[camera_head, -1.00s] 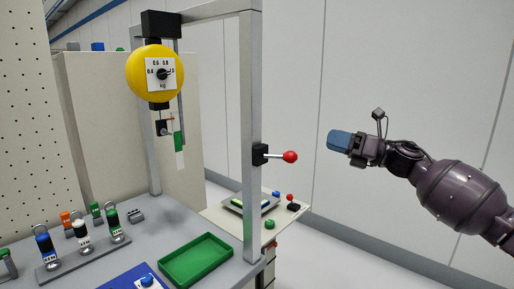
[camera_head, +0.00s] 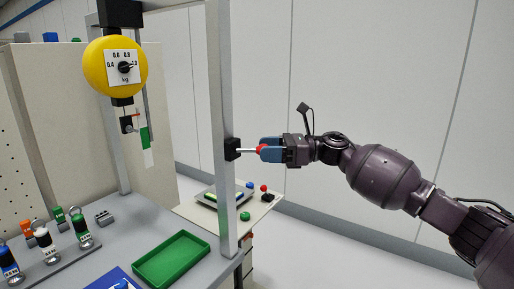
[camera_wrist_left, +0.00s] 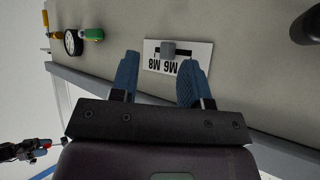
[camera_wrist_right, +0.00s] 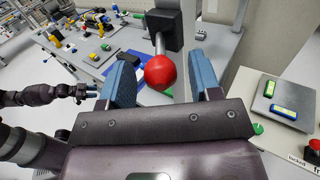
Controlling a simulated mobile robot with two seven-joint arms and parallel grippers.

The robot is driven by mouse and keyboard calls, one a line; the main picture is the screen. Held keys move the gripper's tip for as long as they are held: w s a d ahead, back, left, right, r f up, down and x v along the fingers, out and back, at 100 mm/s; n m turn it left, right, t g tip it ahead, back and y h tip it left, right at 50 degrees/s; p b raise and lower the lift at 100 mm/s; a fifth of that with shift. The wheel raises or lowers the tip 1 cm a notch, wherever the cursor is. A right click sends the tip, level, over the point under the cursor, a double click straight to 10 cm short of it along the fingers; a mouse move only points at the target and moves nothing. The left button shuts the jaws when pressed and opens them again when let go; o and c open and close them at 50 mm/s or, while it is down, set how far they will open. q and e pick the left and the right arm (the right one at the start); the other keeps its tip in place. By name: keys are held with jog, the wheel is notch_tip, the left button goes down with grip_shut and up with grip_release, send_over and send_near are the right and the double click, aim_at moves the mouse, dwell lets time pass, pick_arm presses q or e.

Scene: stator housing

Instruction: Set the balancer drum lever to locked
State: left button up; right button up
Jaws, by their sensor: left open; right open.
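The yellow balancer drum (camera_head: 115,66) hangs from the frame at upper left in the head view, with a kg dial (camera_head: 124,67) on its face. The lever has a red ball knob (camera_wrist_right: 160,72) on a metal rod and a black block (camera_head: 232,148) on the frame's upright. It points right in the head view. My right gripper (camera_head: 268,148) is at the knob. In the right wrist view the knob sits between its two open blue fingers, with gaps on both sides.
The frame's grey upright (camera_head: 225,110) stands beside the lever. A green tray (camera_head: 171,258) and weights (camera_head: 43,237) on a rack stand on the bench. A side table (camera_head: 258,211) holds a scale and a small red-knobbed lever (camera_head: 264,189). The space right of the upright holds my right arm.

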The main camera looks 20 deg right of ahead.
aim_at(256, 149)
jog(key=shift+x, duration=1.5)
grip_shut()
